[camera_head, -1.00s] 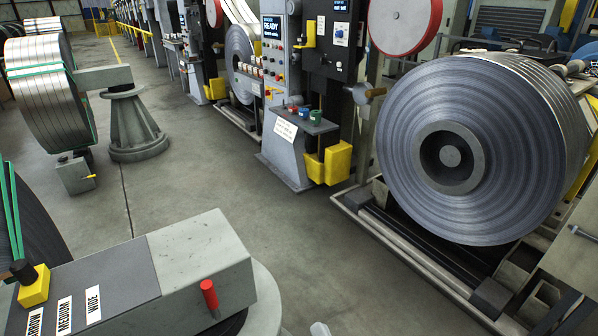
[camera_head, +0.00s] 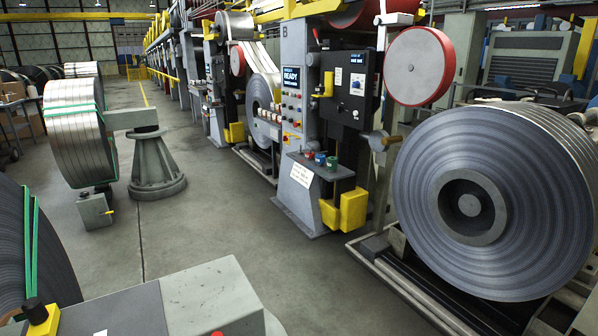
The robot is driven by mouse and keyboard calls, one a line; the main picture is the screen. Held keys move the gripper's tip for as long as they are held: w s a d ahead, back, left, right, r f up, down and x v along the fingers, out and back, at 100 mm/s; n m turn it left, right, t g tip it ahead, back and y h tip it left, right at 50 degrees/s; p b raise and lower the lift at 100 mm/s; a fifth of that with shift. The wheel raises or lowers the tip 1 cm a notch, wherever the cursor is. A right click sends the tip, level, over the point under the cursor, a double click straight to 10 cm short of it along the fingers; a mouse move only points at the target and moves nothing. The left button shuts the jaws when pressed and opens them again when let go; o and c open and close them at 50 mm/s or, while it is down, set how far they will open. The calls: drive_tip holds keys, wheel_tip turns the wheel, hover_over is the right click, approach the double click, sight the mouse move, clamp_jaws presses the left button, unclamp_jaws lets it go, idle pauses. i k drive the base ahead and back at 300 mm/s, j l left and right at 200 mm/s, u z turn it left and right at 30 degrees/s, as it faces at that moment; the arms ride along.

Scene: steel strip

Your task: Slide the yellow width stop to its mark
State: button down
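The yellow width stop (camera_head: 38,321) is a small yellow block with a black knob on top. It sits at the bottom left, at the left end of the dark plate (camera_head: 115,315) on the grey stand. Its lower part is cut off by the picture edge. The labels on the plate are below the frame now, so I cannot tell here which mark it stands at. My gripper is not in view.
A dark strip coil (camera_head: 35,250) with green bands stands behind the stop. A large coil (camera_head: 490,200) stands at right, a control cabinet (camera_head: 300,110) at centre. Open concrete floor (camera_head: 235,235) lies between.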

sight(44, 320)
drive_tip(key=u, duration=1.4)
drive_tip(key=l+z, duration=0.25)
drive_tip(key=l, duration=0.35)
